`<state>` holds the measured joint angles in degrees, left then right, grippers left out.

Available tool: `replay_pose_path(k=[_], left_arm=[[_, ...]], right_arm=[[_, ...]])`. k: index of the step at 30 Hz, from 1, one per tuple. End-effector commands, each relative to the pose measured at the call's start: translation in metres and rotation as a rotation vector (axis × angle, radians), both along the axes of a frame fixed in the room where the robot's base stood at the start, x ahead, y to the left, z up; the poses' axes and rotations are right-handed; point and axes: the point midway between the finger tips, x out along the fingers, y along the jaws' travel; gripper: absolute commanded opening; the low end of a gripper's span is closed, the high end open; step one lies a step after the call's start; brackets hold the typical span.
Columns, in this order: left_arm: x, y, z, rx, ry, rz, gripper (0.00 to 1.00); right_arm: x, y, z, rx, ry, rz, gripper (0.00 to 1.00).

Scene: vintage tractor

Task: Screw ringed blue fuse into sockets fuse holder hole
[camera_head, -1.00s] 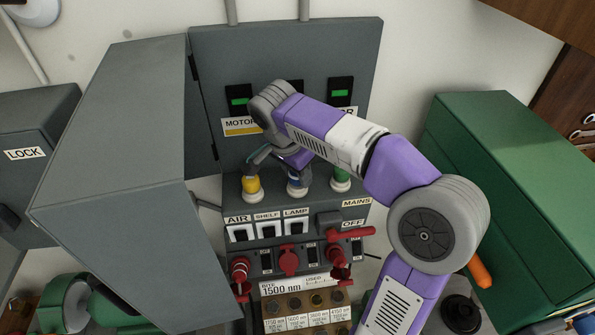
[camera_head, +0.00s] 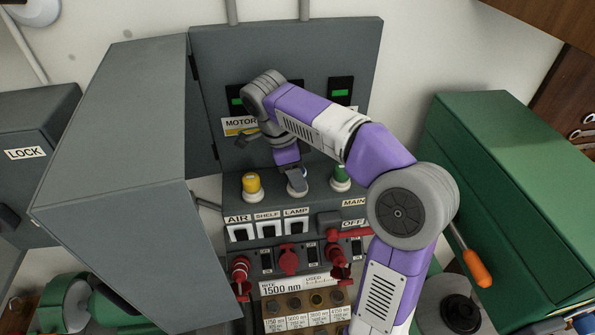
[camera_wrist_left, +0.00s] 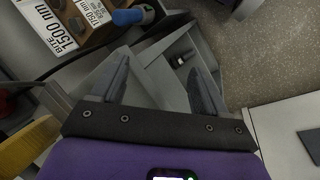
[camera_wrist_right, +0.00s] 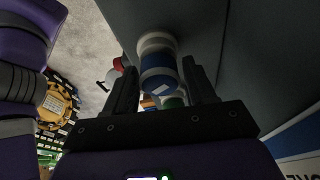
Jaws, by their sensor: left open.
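The ringed blue fuse (camera_wrist_right: 157,65) shows in the right wrist view between my right gripper's fingertips, with a pale ring at its far end. My right gripper (camera_wrist_right: 160,75) has a finger close against each side of it. In the head view my right gripper (camera_head: 290,165) is over the middle of the row on the grey fuse panel, partly covering the fuse (camera_head: 297,183). The fuse stands at the middle holder; how deep it sits cannot be seen. My left gripper (camera_wrist_left: 160,70) is open and empty in its wrist view, and is out of the head view.
A yellow fuse (camera_head: 252,184) and a green fuse (camera_head: 341,178) stand close on either side. An open grey cabinet door (camera_head: 120,130) bounds the left; a green box (camera_head: 510,190) stands right.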

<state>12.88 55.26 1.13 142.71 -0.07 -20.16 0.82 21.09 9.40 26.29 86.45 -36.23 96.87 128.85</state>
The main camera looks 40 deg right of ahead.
Motion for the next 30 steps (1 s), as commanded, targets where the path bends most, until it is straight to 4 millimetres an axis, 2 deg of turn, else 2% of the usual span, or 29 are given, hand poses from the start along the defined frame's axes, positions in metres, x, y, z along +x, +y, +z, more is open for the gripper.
replay_pose_path(k=[8,30], left_arm=[[0.0000,0.0000,-0.0001,0.000,0.000,0.000,0.74],[0.0000,0.0000,-0.0001,0.000,0.000,0.000,0.74]], right_arm=[[-0.0005,-0.0001,-0.0005,0.000,0.002,0.031,0.54],[-0.0009,0.0001,-0.0005,-0.002,0.001,0.968,0.54]])
